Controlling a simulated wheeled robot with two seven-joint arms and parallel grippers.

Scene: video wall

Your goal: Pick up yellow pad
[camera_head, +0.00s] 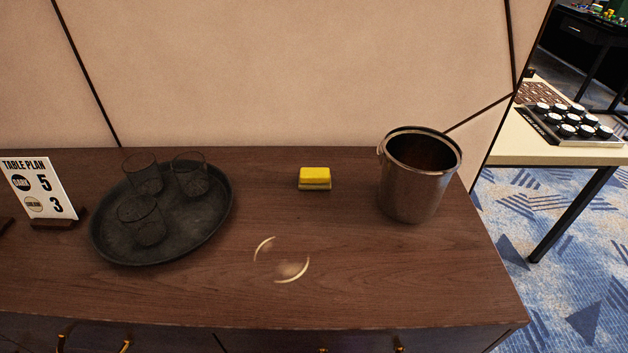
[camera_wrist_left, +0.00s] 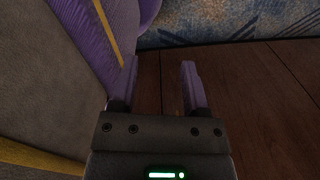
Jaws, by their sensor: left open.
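The yellow pad (camera_head: 315,175) is a small block, yellow on top with a darker underside, lying on the dark wooden cabinet top (camera_head: 330,220) near its back edge in the head view. It stands between a round tray and a metal bucket. My left gripper (camera_wrist_left: 158,85) shows only in the left wrist view. Its two purple fingers are apart with nothing between them, and the pad is not in that view. My right gripper is in neither view.
A black tray (camera_head: 215,225) with 3 glasses is left of the pad. A metal bucket (camera_head: 410,190) is to the right. A table plan sign (camera_head: 36,187) stands far left. Pale curved marks (camera_head: 285,262) show on the wood in front. The wall is close behind.

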